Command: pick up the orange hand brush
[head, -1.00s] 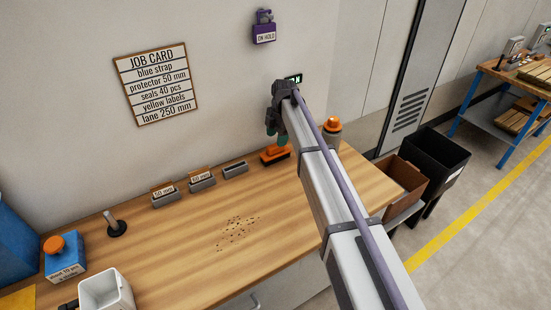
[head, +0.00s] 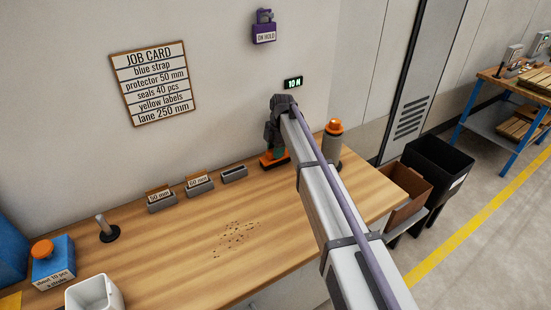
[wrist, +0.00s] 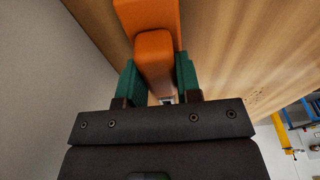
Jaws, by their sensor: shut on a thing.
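The orange hand brush (head: 272,160) is at the back of the wooden bench, near the wall. My gripper (head: 277,152) is over it and partly hides it in the head view. In the wrist view the orange brush (wrist: 154,58) runs between the green fingers of my gripper (wrist: 158,82), which are shut on its handle. I cannot tell whether the brush still touches the bench top.
Small grey holders (head: 199,186) stand along the back of the bench, left of the brush. An orange-topped grey post (head: 332,142) stands close on the right. Dark crumbs (head: 234,237) lie mid-bench. Bins (head: 437,167) stand on the floor at right.

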